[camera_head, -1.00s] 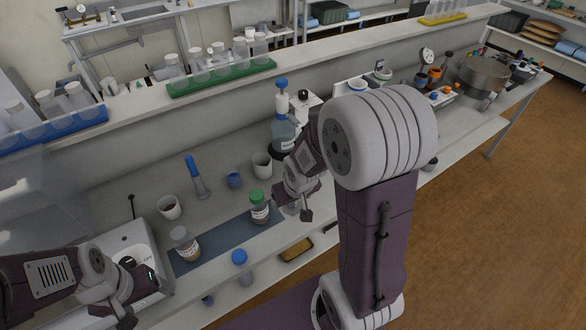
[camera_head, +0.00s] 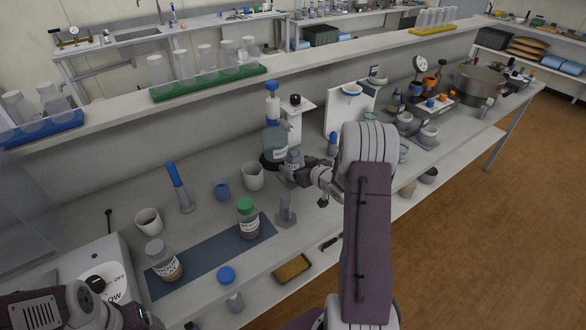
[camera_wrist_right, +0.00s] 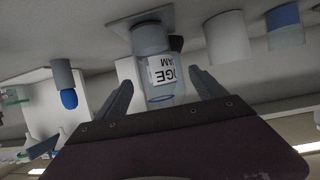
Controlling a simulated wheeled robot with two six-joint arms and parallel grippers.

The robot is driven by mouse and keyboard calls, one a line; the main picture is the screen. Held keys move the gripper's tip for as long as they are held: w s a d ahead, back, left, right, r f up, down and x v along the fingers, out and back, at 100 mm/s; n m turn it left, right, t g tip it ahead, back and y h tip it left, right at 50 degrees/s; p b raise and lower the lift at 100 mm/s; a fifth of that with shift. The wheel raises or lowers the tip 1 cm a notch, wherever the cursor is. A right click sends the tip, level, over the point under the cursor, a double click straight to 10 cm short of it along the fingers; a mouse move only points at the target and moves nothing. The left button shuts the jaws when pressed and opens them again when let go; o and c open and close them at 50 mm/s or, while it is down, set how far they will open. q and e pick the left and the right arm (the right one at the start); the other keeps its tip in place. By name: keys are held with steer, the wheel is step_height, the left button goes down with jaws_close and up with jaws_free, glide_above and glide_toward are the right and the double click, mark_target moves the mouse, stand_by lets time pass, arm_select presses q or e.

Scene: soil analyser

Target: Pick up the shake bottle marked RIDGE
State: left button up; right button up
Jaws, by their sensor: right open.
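The RIDGE bottle is in the right wrist view (camera_wrist_right: 160,72), where a white label partly reading "GE" shows upside down. It is clear, and its near end lies between the two fingers. My right gripper (camera_wrist_right: 160,92) is open, with a finger on each side and gaps visible. In the head view a small labelled bottle (camera_head: 293,158) stands at the right gripper (camera_head: 291,174), partly hidden by it. A green-capped bottle (camera_head: 248,220) and another labelled bottle (camera_head: 164,264) stand on the blue mat. My left gripper (camera_head: 130,318) is at the bottom left, cut off by the frame.
A grey upright piece on a foot (camera_head: 286,210) stands in front. A blue-capped bottle (camera_head: 228,284) is near the front edge.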

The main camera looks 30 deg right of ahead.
steer(key=shift+x, duration=1.15)
steer(key=x, duration=0.5)
steer(key=shift+s+d+f, duration=0.15)
steer(key=shift+d+f, duration=0.05)
steer(key=shift+d, duration=0.1)
steer(key=shift+s+r, duration=0.1)
steer(key=shift+s, duration=0.05)
steer(key=c, duration=0.3)
jaws_close()
